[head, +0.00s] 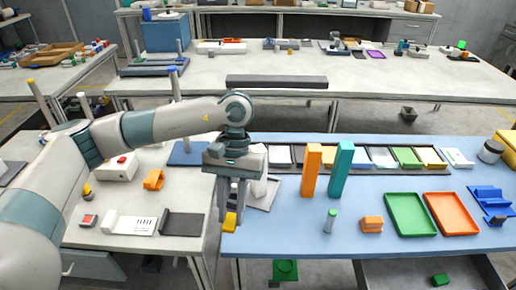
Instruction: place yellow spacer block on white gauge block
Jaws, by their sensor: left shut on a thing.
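My left gripper (230,212) points down at the left edge of the blue table. It is shut on a small yellow spacer block (230,222), which shows at the fingertips. The block appears to be above the surface, but its height is hard to judge. I cannot tell for sure which of these is the white gauge block. My right gripper is not in view.
An orange pillar (311,170) and a teal pillar (340,170) stand upright right of the gripper. A small grey-green cylinder (330,220) and an orange block (371,224) are nearer. A green tray (410,215) and an orange tray (451,213) lie further right.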

